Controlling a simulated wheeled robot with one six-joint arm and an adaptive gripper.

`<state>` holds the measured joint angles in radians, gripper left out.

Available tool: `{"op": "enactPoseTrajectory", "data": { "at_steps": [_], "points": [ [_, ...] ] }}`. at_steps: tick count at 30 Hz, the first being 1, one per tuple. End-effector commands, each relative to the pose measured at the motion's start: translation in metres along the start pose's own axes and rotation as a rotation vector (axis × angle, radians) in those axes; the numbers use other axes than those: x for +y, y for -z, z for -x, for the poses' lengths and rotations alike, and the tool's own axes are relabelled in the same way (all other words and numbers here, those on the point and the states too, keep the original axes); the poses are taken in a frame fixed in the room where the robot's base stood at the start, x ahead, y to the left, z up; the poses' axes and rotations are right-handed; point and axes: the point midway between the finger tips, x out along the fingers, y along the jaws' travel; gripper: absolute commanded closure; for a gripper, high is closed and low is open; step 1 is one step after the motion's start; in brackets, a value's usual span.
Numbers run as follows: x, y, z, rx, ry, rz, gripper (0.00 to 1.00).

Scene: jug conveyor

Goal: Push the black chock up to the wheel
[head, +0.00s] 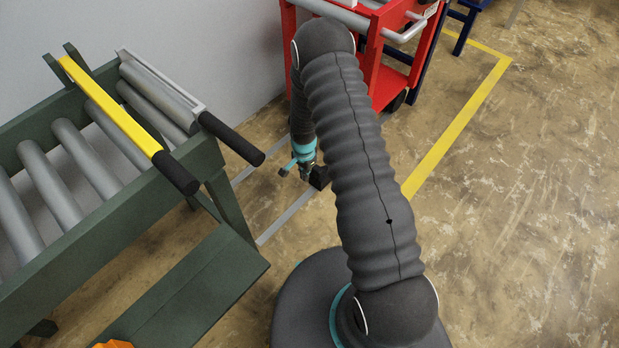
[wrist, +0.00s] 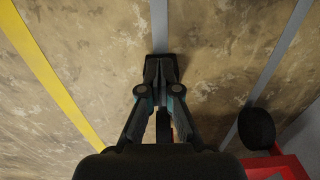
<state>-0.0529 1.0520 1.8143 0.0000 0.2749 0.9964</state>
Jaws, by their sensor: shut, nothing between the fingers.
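The black chock (head: 319,178) sits on the floor in the head view, at the end of a grey floor strip. My gripper (head: 306,174) is down beside it, with nothing between its fingers. In the wrist view my gripper (wrist: 161,72) is shut, and a dark block, apparently the chock (wrist: 161,58), shows at its fingertips. I cannot tell whether they touch. A black wheel (wrist: 256,128) of the red cart stands at lower right in the wrist view, apart from the chock. Another cart wheel (head: 397,101) shows in the head view.
The red cart (head: 388,85) stands against the wall beyond my arm. A green roller conveyor (head: 225,200) with a yellow bar (head: 110,108) and black handles is at left. A yellow line (head: 455,125) marks the floor. Open floor lies to the right.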

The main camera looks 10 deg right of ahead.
Motion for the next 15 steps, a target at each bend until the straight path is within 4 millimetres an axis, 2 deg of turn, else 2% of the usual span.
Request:
{"op": "enactPoseTrajectory", "data": {
  "at_steps": [5,15],
  "points": [
    [0.001,-0.001,-0.024,-0.002,-0.003,0.000,1.00],
    [0.001,-0.001,-0.087,-0.001,-0.002,0.001,1.00]
  ]
}}
